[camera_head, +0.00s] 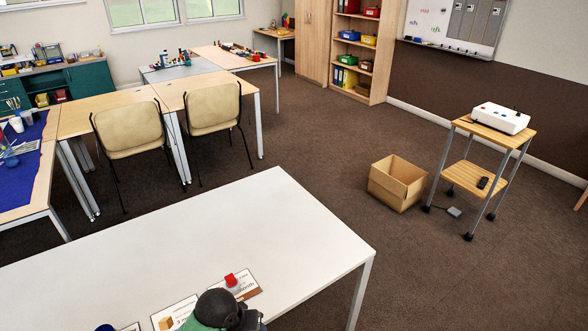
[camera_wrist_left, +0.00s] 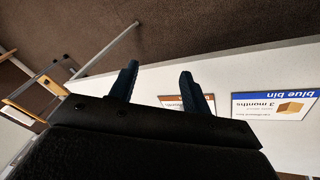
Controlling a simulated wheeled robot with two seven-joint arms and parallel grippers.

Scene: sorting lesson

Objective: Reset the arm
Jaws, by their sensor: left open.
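My left gripper (camera_wrist_left: 158,75) is open in the left wrist view, its two dark blue fingers apart with nothing between them. It is above the white table, near the table's edge. In the head view I cannot make out either gripper clearly. A rounded dark and green part (camera_head: 225,312), which looks like one of my arms, stands at the bottom edge and covers part of the cards there. My right gripper does not show.
The white table (camera_head: 200,235) is bare across its middle. Printed cards lie at its near side, one marked blue bin (camera_wrist_left: 275,106). A small red thing (camera_head: 231,280) is on another card. A cardboard box (camera_head: 397,183) and wooden trolley (camera_head: 480,135) stand beyond on the right.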

